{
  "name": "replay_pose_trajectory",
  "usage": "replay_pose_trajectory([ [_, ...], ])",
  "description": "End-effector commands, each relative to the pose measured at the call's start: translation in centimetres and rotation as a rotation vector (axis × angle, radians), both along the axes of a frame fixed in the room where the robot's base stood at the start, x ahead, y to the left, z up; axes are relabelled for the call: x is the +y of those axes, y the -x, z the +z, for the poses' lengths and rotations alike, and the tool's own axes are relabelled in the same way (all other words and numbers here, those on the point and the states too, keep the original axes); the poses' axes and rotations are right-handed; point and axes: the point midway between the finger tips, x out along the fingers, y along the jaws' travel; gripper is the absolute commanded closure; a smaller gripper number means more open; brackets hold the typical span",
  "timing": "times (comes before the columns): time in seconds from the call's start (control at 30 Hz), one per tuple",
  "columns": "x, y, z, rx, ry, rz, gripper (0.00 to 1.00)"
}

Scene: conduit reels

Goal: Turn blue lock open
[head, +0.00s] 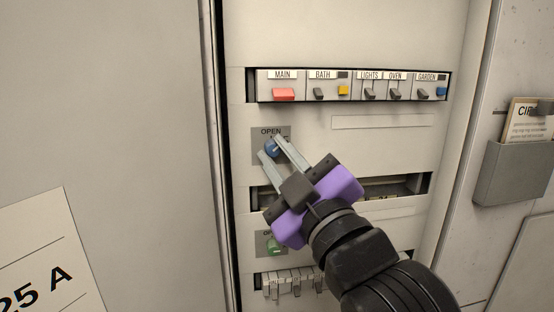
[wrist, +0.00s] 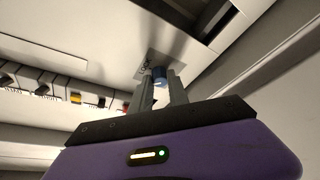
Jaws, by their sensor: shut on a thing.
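The blue lock (head: 271,148) is a small round knob on a grey plate (head: 257,150) marked OPEN, on the pale panel in the head view. The rest of the plate's lettering is partly hidden by a finger. My gripper (head: 272,148) reaches up from the lower right, its two grey fingers shut on the lock, one on each side. In the wrist view the blue lock (wrist: 159,77) sits between the fingertips (wrist: 160,80). I cannot tell its exact turn from these views.
Above is a row of breakers with a red MAIN switch (head: 284,94), a yellow switch (head: 343,90) and a blue switch (head: 441,91). A green lock (head: 273,245) is below, partly behind my gripper. A grey card holder (head: 512,172) hangs at the right.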

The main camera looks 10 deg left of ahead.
Motion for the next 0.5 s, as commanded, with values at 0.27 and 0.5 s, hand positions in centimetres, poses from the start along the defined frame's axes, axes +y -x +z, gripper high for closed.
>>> replay_pose_trajectory([
  [0.27, -0.21, -0.05, 0.05, -0.076, 0.257, -0.002, 1.00],
  [0.5, -0.24, -0.08, 0.20, -0.136, 0.471, -0.002, 1.00],
])
